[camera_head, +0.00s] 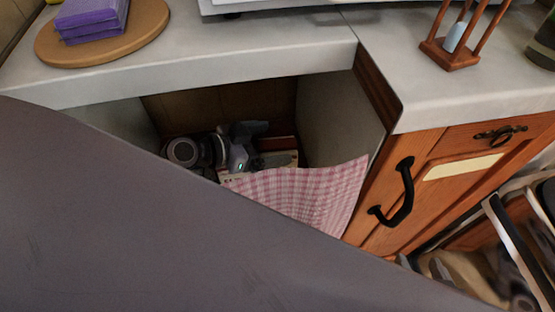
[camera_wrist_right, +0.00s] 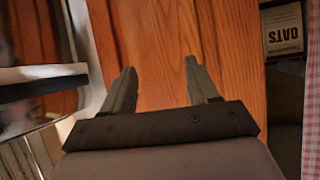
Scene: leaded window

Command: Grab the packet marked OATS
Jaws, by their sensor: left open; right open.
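A pink checked cloth (camera_head: 305,195) hangs across the cupboard's lower opening. The wooden door (camera_head: 385,235) with a black handle is on the right. The worktop (camera_head: 230,55) overhangs the opening. A rack (camera_head: 500,230) stands at lower right. A grey surface covers the lower left.

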